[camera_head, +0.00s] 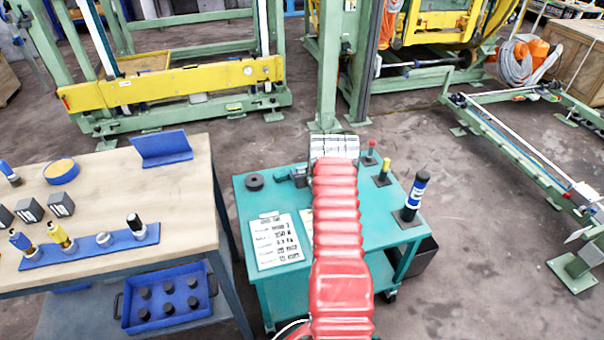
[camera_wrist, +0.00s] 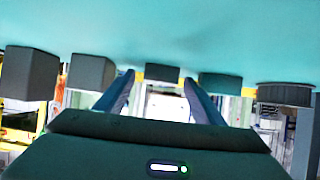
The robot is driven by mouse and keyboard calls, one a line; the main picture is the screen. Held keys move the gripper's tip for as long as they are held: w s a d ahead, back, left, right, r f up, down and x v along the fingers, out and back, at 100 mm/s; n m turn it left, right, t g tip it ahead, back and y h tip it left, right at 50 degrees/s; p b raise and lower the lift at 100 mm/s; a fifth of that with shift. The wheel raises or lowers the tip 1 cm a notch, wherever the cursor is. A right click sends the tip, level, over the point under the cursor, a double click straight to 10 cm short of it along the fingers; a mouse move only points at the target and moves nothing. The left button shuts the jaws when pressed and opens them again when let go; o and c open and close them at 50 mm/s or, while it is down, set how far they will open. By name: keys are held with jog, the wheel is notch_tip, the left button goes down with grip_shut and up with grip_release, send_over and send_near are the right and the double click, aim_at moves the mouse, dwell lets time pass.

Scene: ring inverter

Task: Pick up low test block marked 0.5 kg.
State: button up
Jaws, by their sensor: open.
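My gripper (camera_wrist: 157,98) is open in the wrist view, which shows the teal cart top (camera_wrist: 160,25) upside down. A small low dark block (camera_wrist: 163,73) shows beyond and between the two fingers, apart from them. A dark greenish low block (camera_wrist: 219,83) lies just right of the right finger. Neither shows a readable mark, so I cannot tell which is the 0.5 kg block.
Two taller grey blocks (camera_wrist: 92,72) (camera_wrist: 30,74) and a dark disc (camera_wrist: 285,94) flank the fingers. A wooden bench (camera_head: 186,190) stands left.

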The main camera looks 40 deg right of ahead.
jog(key=shift+c, duration=0.7)
jog(key=shift+r, duration=0.1)
grip_shut()
dwell(0.3)
notch_tip(320, 180, up, 10)
dwell(0.7)
dwell(0.5)
